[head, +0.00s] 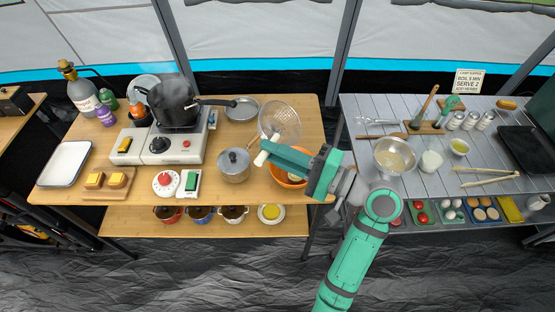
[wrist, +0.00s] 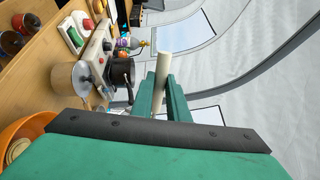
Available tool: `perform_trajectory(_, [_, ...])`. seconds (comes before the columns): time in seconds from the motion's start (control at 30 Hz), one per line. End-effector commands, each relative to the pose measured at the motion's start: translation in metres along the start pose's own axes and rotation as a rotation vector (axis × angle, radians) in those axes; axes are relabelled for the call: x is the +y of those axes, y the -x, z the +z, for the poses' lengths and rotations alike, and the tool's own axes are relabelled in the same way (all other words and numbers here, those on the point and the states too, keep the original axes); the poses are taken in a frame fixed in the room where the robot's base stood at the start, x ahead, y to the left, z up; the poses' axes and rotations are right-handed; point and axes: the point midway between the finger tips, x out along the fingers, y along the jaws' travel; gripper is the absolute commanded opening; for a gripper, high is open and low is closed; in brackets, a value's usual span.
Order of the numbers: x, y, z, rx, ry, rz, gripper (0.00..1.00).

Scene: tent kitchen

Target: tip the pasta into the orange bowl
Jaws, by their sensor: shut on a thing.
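My gripper (head: 266,151) reaches left over the orange bowl (head: 278,177) and is shut on a pale, rod-shaped handle (head: 261,159). The handle (wrist: 162,70) stands between the fingers (wrist: 164,98) in the wrist view. A round, perforated strainer (head: 284,119) shows just behind the gripper; the join to the handle is hard to make out. The bowl is partly hidden under my gripper; its rim also shows in the wrist view (wrist: 32,124). Pale pieces (wrist: 17,150) lie in it, too little seen to name. I cannot tell whether pasta is in the strainer.
A lidded grey pot (head: 234,165) stands left of the bowl. A black pot (head: 173,102) sits on the stove, its handle pointing right. A flat metal dish (head: 243,109) lies behind. A metal bowl (head: 394,157) stands on the grey table, across a gap.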

Motion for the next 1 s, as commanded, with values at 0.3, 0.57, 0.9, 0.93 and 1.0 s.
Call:
perform_trajectory(0.3, [-0.018, -0.017, 0.001, 0.031, -0.008, 0.25, 0.0])
perform_trajectory(0.57, [-0.029, -0.029, 0.002, 0.051, -0.019, 0.425, 0.0])
perform_trajectory(0.9, [-0.04, -0.043, 0.003, 0.076, -0.036, 0.623, 0.0])
perform_trajectory(0.93, [-0.041, -0.043, 0.003, 0.078, -0.037, 0.634, 0.0])
perform_trajectory(1.0, [-0.042, -0.045, 0.003, 0.081, -0.04, 0.659, 0.0])
